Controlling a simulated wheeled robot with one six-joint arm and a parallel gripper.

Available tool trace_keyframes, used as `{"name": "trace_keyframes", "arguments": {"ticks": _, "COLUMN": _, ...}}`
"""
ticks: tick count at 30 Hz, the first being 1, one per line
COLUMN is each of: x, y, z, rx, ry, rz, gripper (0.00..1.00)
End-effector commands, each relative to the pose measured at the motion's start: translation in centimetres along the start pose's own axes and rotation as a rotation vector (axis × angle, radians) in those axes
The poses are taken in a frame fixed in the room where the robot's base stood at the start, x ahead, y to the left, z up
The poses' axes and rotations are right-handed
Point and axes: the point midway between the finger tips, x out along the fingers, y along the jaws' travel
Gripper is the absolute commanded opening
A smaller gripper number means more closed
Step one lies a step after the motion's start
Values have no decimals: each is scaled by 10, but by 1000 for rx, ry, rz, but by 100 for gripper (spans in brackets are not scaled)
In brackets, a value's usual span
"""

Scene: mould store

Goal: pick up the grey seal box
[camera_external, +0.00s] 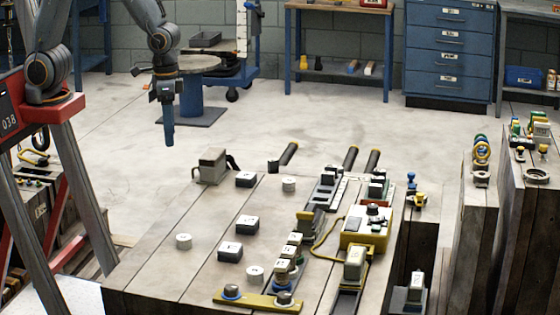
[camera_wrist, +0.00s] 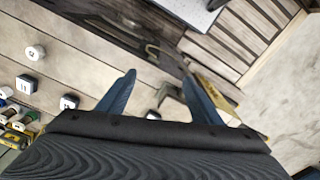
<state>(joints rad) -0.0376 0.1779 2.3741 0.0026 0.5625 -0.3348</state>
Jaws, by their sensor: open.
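A grey box (camera_external: 210,166) with a side handle stands near the far left corner of the wooden table; it looks like the grey seal box, but I read no label. In the wrist view, a greyish shape (camera_wrist: 169,94) between my fingers may be this box; it is partly hidden. My gripper (camera_external: 169,142) hangs pointing down, above and to the left of the box in the external view, apart from it. In the wrist view its two blue fingers (camera_wrist: 160,75) are spread, with nothing held between them.
The wooden table (camera_external: 170,272) also bears dark boxes with white tops (camera_external: 245,179), pale round pieces (camera_external: 184,241) and a crowded right side with a yellow-edged unit (camera_external: 364,240). Dark-handled tools (camera_external: 288,154) stick out at the far edge.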

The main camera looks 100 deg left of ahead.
Motion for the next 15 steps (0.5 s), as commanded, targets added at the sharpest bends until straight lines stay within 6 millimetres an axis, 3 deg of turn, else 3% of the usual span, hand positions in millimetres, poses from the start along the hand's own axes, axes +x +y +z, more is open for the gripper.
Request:
{"name": "trace_keyframes", "arguments": {"ticks": 3, "x": 9, "y": 5, "z": -54, "rx": -270, "ry": -9, "rz": -5, "gripper": 59}}
{"name": "trace_keyframes", "arguments": {"ticks": 9, "x": 34, "y": 6, "z": -133, "rx": -721, "ry": -18, "rz": -14, "gripper": 59}}
{"name": "trace_keyframes", "arguments": {"ticks": 15, "x": 55, "y": 2, "z": -181, "rx": -1025, "ry": -20, "rz": -20, "gripper": 59}}
